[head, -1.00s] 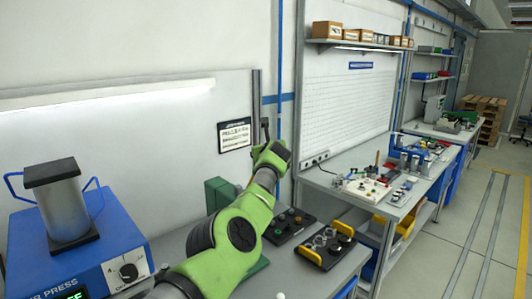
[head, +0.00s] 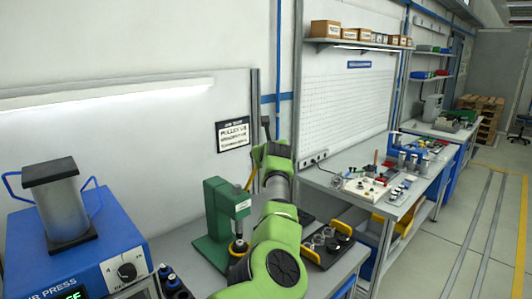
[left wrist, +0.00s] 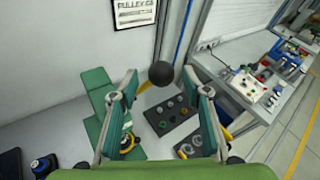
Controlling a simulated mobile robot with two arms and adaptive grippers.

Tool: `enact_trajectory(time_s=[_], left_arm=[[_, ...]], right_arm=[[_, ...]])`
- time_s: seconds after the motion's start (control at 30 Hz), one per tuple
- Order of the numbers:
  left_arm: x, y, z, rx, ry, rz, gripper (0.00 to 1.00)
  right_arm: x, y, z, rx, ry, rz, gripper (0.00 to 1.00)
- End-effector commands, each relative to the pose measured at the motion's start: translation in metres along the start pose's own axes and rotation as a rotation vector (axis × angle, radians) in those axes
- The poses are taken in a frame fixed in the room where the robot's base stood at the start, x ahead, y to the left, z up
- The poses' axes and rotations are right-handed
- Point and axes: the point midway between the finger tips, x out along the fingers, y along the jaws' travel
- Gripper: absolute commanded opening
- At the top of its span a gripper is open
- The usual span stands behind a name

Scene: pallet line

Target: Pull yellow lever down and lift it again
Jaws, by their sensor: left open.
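The green press (head: 222,208) stands on the bench in the head view, and its yellow lever (head: 251,178) shows beside my green arm. In the left wrist view the green press (left wrist: 98,95) is at the left, and the yellow lever (left wrist: 144,87) ends in a black ball knob (left wrist: 161,74). My left gripper (left wrist: 160,84) is open, with a finger on each side of the knob in the picture. No contact with the knob is visible. In the head view my arm hides part of the lever and the knob. My right gripper is out of view.
A blue press unit (head: 75,250) stands at the left. A black panel with yellow handles (head: 330,245) lies on the bench right of my arm; a dark button panel (left wrist: 171,115) shows in the wrist view. A workbench with parts (head: 390,175) is further right. Floor is clear at right.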

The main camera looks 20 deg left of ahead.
Motion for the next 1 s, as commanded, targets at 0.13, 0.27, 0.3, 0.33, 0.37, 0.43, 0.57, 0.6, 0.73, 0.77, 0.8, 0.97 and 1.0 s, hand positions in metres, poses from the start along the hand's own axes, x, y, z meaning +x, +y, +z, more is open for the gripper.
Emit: enact_trajectory(time_s=[0.13,0.27,0.3,0.33,0.37,0.43,0.57,0.6,0.73,0.77,0.8,0.97,1.0], left_arm=[[-0.014,0.001,-0.002,-0.003,0.002,0.001,0.43],[-0.024,0.001,0.0,-0.003,0.0,0.001,0.43],[-0.026,0.001,-0.001,-0.001,0.001,0.001,0.43],[-0.028,0.002,-0.001,-0.001,0.001,0.002,0.43],[-0.029,0.002,-0.001,-0.001,0.001,0.001,0.43],[-0.031,0.002,-0.001,-0.001,0.002,0.001,0.43],[-0.032,0.002,-0.001,-0.001,0.002,0.002,0.43],[-0.032,0.002,-0.001,-0.001,0.002,0.002,0.43],[-0.032,0.002,-0.001,-0.001,0.001,0.001,0.43],[-0.032,0.002,-0.001,-0.001,0.001,0.001,0.43],[-0.032,0.002,-0.001,-0.001,0.001,0.001,0.43],[-0.032,0.002,0.0,-0.001,0.001,0.001,0.43],[-0.032,0.002,0.0,-0.001,0.001,0.001,0.43]], right_arm=[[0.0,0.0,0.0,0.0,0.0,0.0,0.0],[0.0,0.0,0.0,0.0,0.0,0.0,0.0],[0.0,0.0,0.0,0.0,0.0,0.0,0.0],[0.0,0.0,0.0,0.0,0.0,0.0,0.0],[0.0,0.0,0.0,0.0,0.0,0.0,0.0],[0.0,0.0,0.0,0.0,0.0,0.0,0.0],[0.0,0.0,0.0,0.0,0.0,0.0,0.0],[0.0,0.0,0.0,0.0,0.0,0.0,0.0],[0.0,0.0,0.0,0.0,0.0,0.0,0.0],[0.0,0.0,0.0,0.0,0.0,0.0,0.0],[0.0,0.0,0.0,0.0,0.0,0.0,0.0],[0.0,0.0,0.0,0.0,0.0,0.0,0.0],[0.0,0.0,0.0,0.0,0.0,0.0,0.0]])
